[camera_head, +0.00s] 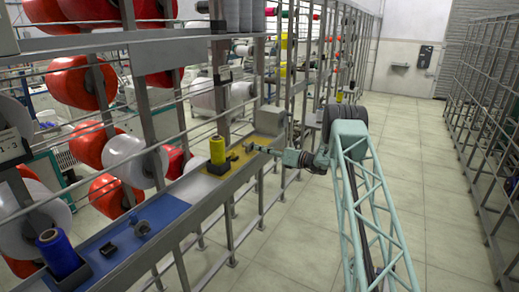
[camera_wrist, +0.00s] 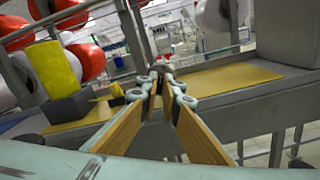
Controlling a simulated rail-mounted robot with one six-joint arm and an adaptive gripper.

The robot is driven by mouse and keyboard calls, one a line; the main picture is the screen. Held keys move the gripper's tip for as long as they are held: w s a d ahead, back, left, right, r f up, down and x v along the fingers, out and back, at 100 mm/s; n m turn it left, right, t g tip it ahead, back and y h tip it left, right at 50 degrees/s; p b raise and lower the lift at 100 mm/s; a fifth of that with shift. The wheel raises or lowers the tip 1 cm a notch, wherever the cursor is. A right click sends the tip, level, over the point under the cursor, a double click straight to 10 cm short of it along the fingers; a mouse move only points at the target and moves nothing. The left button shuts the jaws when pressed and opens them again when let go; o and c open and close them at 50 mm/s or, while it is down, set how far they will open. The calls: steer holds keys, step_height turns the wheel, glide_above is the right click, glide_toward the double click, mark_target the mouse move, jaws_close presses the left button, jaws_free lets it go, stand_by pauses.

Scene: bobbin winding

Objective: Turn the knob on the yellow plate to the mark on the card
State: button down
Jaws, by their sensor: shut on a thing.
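The yellow plate (camera_head: 266,141) lies on the rail shelf and also shows in the wrist view (camera_wrist: 228,78). My gripper (camera_head: 250,148) reaches over the plate from the right. In the wrist view its fingers (camera_wrist: 165,76) come together at the tips on a small dark piece, probably the knob, which the fingertips mostly hide. The knob's pointing direction cannot be told. A yellow bobbin (camera_head: 217,151) stands left of my gripper, on a dark block in the wrist view (camera_wrist: 70,108). A small yellow piece (camera_wrist: 117,90) sits between bobbin and gripper. I cannot make out the card or its mark.
A grey box (camera_head: 270,120) stands at the plate's far end. Nearer on the shelf lies a blue plate (camera_head: 165,209) with a blue bobbin (camera_head: 58,251) and small dark fixtures. Metal posts and rods with red and white spools rise behind the shelf. The aisle floor is clear.

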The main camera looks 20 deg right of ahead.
steer(key=shift+m, duration=0.6)
steer(key=c, duration=2.9)
jaws_free()
steer(key=shift+o, duration=0.2)
steer(key=shift+d, duration=0.1)
steer(key=v, duration=1.2)
steer(key=shift+r, duration=0.1)
